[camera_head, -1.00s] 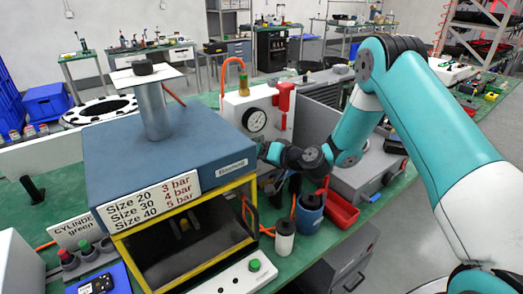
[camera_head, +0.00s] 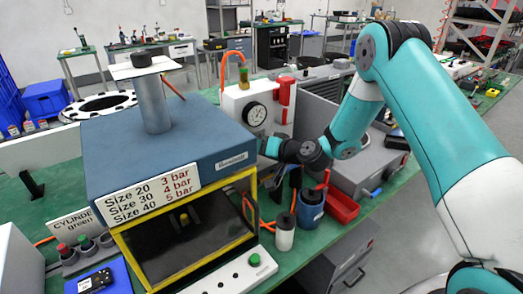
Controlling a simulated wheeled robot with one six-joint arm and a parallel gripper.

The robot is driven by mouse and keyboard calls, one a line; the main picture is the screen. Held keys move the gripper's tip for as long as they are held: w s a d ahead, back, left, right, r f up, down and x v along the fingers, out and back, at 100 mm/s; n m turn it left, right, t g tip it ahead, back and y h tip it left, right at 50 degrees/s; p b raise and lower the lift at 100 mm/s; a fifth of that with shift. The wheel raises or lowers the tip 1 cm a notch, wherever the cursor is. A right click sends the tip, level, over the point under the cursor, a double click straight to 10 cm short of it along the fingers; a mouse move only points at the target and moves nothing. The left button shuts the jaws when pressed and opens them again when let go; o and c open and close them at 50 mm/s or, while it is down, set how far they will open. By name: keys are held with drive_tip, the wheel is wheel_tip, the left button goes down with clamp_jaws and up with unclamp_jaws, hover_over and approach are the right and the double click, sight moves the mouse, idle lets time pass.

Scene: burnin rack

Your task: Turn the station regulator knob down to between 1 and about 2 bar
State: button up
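The station regulator is on a white panel (camera_head: 232,103) behind the blue press housing, with a round dial gauge (camera_head: 255,115) on its face. The needle is too small to read for a pressure. I cannot make out the regulator knob; it is likely hidden by my gripper or the housing edge. My gripper (camera_head: 265,146) is just below the gauge, at the housing's right edge, pointing left toward the panel. Its fingertips are hidden, so I cannot tell whether they are open or touch anything.
The blue housing (camera_head: 105,150) with its size and bar sign (camera_head: 150,194) is close on the left of my gripper. A red lever (camera_head: 285,92) is right of the gauge. A white-bodied bottle (camera_head: 285,236), a blue container (camera_head: 311,210) and a red bin (camera_head: 343,207) stand below my arm.

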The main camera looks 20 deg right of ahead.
drive_tip(key=shift+s+a+n+t+h+b, duration=0.1)
drive_tip(key=shift+a+n+t+h+b, duration=0.2)
drive_tip(key=shift+n+h+b, duration=1.2)
drive_tip(key=shift+s+a+n+t+h+b, duration=0.1)
drive_tip(key=shift+n+t+h+b, duration=0.5)
drive_tip(key=shift+n+b, duration=1.6)
drive_tip(key=shift+a+n+t+h+b, duration=0.2)
drive_tip(key=shift+n+h+b, duration=1.1)
drive_tip(key=shift+b, duration=1)
drive_tip(key=o, duration=0.9)
drive_tip(key=shift+b+v, duration=2.25)
drive_tip(key=shift+v, duration=6.45)
